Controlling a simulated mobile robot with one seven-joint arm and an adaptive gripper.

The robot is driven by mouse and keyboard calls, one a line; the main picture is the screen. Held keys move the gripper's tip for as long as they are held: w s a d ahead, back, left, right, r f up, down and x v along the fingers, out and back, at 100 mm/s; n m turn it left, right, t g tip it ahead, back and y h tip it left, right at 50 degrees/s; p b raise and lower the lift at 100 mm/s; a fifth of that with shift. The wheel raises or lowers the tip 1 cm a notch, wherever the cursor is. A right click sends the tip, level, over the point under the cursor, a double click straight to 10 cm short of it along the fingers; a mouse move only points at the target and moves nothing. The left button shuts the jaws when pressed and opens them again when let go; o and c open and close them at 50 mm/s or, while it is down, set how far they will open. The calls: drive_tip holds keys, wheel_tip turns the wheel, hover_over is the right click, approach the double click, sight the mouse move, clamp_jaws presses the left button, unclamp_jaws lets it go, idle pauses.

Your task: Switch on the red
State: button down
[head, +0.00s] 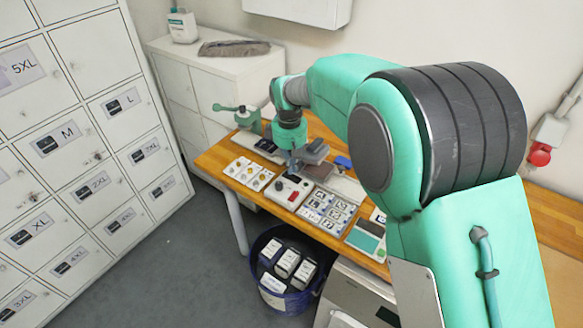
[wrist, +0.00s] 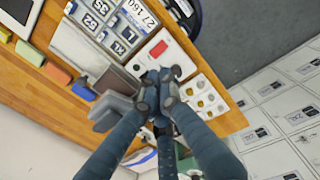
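A white switch box (head: 287,191) lies on the wooden bench in the head view, with a dark part and a small red part (head: 294,196) on its top. In the wrist view the box (wrist: 167,57) shows just beyond my fingertips, with the red part (wrist: 158,48) on it. My gripper (head: 292,168) points down just behind the box in the head view. In the wrist view my gripper (wrist: 158,76) has its fingertips together with nothing visible between them, and it hides part of the box. I cannot tell whether it touches the box.
A panel with round yellowish parts (head: 248,173) and a panel of numbered cards (head: 328,211) flank the box. Grey blocks (head: 313,152) stand close behind my gripper. A blue bin (head: 285,298) stands below the bench. A red wall fitting (head: 539,155) is at right.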

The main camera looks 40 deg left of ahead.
sight(296, 192)
drive_tip(key=shift+w+f+t+b, duration=0.1)
drive_tip(key=shift+w+t+b, duration=0.25)
drive_tip(key=shift+b, duration=1.15)
drive_tip(key=shift+w+r+b, duration=0.2)
drive_tip(key=shift+r+b, duration=0.05)
drive_tip(key=shift+b, duration=0.2)
drive_tip(key=f+b, duration=0.1)
drive_tip(key=f, duration=0.3)
drive_tip(key=w+f, duration=0.1)
drive_tip(key=f, duration=0.4)
drive_tip(key=w+f+b, duration=0.1)
drive_tip(key=f, duration=0.4)
drive_tip(key=shift+b, duration=0.3)
drive_tip(key=shift+p, duration=0.35)
drive_tip(key=shift+w+f+p, duration=0.15)
drive_tip(key=shift+w+p, duration=0.05)
drive_tip(key=shift+p, duration=0.6)
drive_tip(key=shift+f+g, duration=0.25)
drive_tip(key=shift+g, duration=0.2)
drive_tip(key=shift+s, duration=0.1)
